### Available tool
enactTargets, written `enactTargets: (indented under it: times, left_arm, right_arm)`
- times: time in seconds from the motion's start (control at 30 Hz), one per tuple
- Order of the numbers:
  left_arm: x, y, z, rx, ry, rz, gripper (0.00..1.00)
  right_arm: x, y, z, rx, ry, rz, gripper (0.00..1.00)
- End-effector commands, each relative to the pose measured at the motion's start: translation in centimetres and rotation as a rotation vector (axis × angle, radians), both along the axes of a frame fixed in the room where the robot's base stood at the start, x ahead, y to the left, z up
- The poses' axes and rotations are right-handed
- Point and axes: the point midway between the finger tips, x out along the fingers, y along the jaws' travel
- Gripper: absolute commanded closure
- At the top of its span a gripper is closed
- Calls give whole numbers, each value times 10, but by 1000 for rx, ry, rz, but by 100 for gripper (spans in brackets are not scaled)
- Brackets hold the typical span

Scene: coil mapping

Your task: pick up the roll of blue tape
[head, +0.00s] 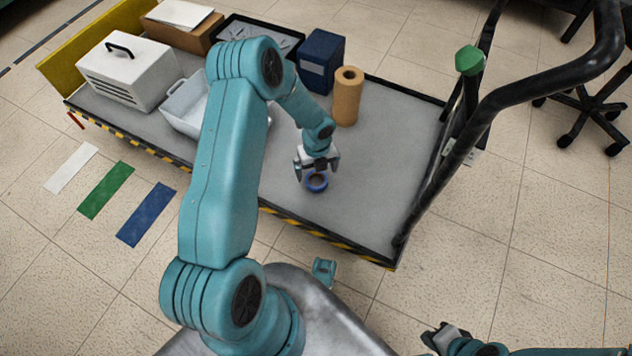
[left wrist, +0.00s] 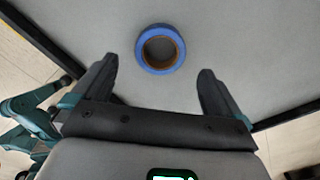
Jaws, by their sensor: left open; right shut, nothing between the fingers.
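The roll of blue tape (head: 317,183) lies flat on the grey cart top (head: 385,170), near its front edge. In the left wrist view the blue tape (left wrist: 146,66) shows as a blue ring with a brown core, ahead of the fingertips and between their lines. My left gripper (head: 316,167) is open above the tape, with its fingers not around it in the wrist view. The gap in height is hard to tell. My right gripper (head: 440,336) is shut and empty at the lower right, away from the cart.
A brown paper roll (head: 347,97) and a dark blue box (head: 321,60) stand behind the tape. A white bin (head: 184,105) and a white case (head: 127,70) are at the left. A black handle rail (head: 545,76) rises at the right. The cart top right of the tape is clear.

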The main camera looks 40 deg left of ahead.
Motion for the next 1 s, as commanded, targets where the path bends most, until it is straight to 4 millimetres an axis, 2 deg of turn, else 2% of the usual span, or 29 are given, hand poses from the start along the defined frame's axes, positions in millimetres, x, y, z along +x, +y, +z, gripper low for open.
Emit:
enactTargets:
  times: [0.1, 0.23, 0.5, 0.53, 0.6, 0.7, 1.0]
  left_arm:
    - [0, 2, -23, 0, 1, 0, 0]
    - [1, 3, -44, -1, 2, -1, 0]
    - [1, 4, -47, -1, 0, -1, 0]
    - [1, 4, -47, -1, 0, -1, 6]
    - [1, 4, -47, -1, 0, -1, 29]
    - [1, 4, -47, -1, 0, -1, 58]
    - [1, 4, -45, 0, 0, -1, 59]
  right_arm:
    - [2, -2, -15, -2, -3, -9, 100]
    - [4, -4, -26, -4, -8, -18, 100]
    - [5, -5, -25, -4, -10, -22, 100]
    - [5, -5, -25, -4, -10, -22, 100]
    - [5, -5, -25, -4, -9, -21, 100]
    - [5, -5, -25, -4, -9, -21, 100]
    - [5, -5, -24, -4, -9, -20, 100]
